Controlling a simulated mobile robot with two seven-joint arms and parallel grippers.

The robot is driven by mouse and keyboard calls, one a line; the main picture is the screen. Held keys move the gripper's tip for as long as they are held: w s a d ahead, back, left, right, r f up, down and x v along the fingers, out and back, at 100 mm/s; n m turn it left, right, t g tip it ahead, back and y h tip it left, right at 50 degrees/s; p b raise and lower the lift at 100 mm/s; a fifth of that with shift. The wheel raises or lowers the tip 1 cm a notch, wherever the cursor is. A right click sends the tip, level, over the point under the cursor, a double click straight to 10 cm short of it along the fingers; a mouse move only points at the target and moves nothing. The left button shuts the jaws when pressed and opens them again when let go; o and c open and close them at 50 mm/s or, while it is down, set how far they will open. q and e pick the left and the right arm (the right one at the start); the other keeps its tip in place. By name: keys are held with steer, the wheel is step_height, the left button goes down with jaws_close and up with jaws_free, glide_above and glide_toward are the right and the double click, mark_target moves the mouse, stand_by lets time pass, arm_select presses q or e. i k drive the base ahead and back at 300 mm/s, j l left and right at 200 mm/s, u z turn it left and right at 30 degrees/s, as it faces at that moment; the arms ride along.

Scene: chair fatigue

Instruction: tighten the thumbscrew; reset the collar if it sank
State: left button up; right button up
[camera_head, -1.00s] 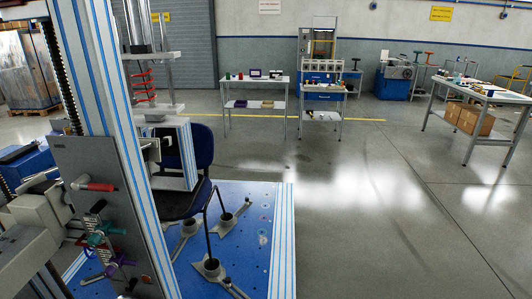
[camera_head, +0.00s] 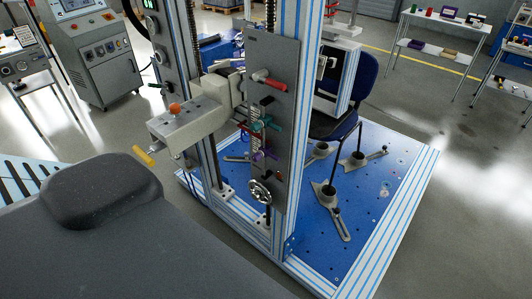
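A grey metal panel (camera_head: 283,48) stands on the upright frame of a chair-testing rig. It carries a red-handled lever (camera_head: 270,79), a teal knob (camera_head: 268,122), a purple knob (camera_head: 262,155) and a silver handwheel (camera_head: 261,192). A vertical coil spring shows beside the coloured knobs. I cannot tell which of these parts is the thumbscrew or the collar, nor whether a collar has sunk. Neither of my grippers is in view.
A blue perforated base plate (camera_head: 352,235) with several grey clamps lies under a dark blue chair (camera_head: 365,82). A grey block with an orange knob (camera_head: 175,108) juts left. A control cabinet (camera_head: 92,58) stands at back left. Open floor lies right.

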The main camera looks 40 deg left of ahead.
mark_target(258, 155)
steer(key=u, duration=1.25)
